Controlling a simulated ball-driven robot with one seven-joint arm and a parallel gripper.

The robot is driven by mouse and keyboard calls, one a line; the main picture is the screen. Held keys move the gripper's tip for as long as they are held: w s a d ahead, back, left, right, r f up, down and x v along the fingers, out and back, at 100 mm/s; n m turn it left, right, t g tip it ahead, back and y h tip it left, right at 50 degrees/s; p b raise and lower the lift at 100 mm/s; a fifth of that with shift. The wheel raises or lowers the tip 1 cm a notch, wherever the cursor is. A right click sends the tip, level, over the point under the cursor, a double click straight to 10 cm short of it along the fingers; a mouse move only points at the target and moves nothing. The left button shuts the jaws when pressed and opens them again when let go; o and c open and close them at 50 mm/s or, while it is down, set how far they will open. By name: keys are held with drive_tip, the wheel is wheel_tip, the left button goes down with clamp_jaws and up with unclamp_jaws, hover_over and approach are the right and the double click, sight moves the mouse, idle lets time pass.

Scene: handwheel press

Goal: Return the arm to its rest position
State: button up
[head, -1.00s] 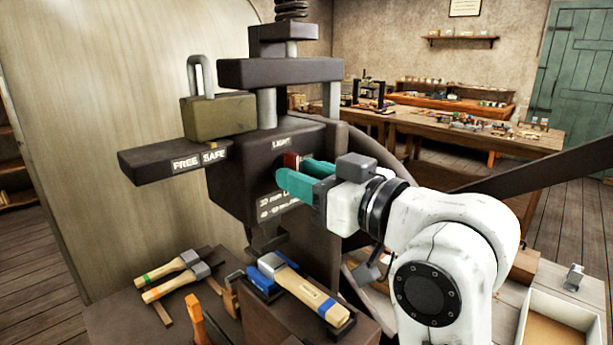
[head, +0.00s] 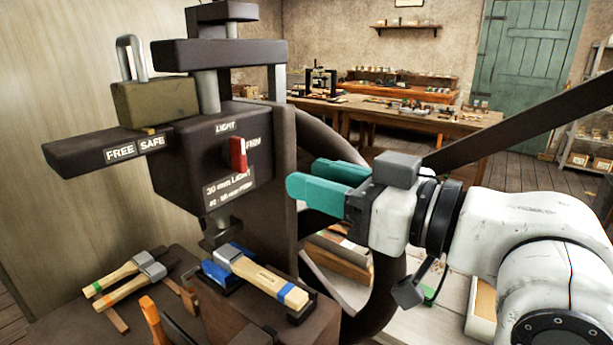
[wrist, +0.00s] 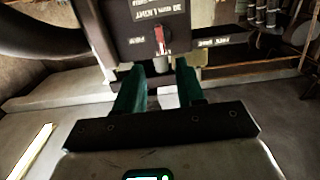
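My gripper (head: 303,188) hangs in the air right of the press head, with its two teal fingers apart and nothing between them. The fingers also show apart in the wrist view (wrist: 158,85), aimed toward the press front. My white arm stretches in from the right of the head view. The red selector knob (head: 237,153) on the press head (head: 195,160) stands roughly upright, near the LIGHT and FIRM labels. It also shows beyond the fingers in the wrist view (wrist: 160,40). A clear gap separates the fingers from the knob.
The dark handwheel (head: 387,300) stands behind and below my gripper. A padlock (head: 155,102) sits on the FREE/SAFE bar (head: 95,155). A wooden-handled hammer (head: 262,277) lies under the press; more hammers (head: 125,275) lie left. A dark sloping bar (head: 530,115) crosses above my arm.

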drive_tip(key=s+d+f+m+g+h, duration=0.1)
drive_tip(key=d+f+m+h, duration=0.2)
drive_tip(key=f, duration=0.7)
drive_tip(key=s+d+f+m+h, duration=0.1)
drive_tip(key=d+f+m+h, duration=0.15)
drive_tip(key=d+f, duration=0.45)
drive_tip(key=s+d+f+m+g+h, duration=0.1)
drive_tip(key=f+m+h, duration=0.15)
drive_tip(key=f, duration=0.95)
drive_tip(key=s+d+f+m+g+h, duration=0.1)
drive_tip(key=s+d+f+g+h, duration=0.1)
drive_tip(key=s+d+f, duration=0.2)
drive_tip(key=s+d+f+m+g+h, duration=0.1)
drive_tip(key=s+d+f+g+h, duration=0.1)
drive_tip(key=s+f, duration=0.8)
drive_tip(key=s+d+f+m+g+h, duration=0.1)
drive_tip(key=s+d+f+g+h, duration=0.1)
drive_tip(key=s+d+f+g, duration=0.2)
drive_tip(key=s+d+f+p, duration=0.1)
drive_tip(key=s+d+f, duration=0.2)
drive_tip(key=s, duration=0.4)
drive_tip(key=shift+c, duration=0.2)
